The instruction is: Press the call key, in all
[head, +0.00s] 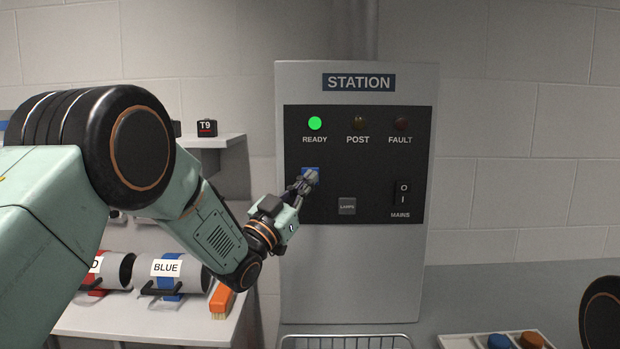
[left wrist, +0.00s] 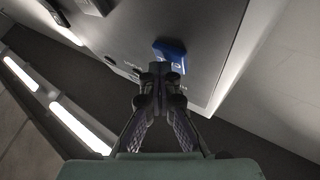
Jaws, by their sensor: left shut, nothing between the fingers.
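The station panel (head: 357,280) is a grey upright box with a black face. A blue key (head: 310,170) sits on the left of that face, partly hidden by my gripper; its label cannot be read. The blue key also shows in the left wrist view (left wrist: 171,52), just beyond the fingertips. My left gripper (head: 304,184) is shut and empty, with its tips at the blue key. Whether they touch it I cannot tell. In the left wrist view the closed fingers (left wrist: 158,75) point at the key. My right gripper is not in view.
The green READY lamp (head: 315,123) is lit; the POST (head: 359,123) and FAULT (head: 401,124) lamps are dark. A grey LAMPS key (head: 347,206) and a MAINS switch (head: 402,194) are nearby. A wire basket (head: 345,338) is below. Labelled canisters (head: 190,272) and an orange brush (head: 222,300) lie left.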

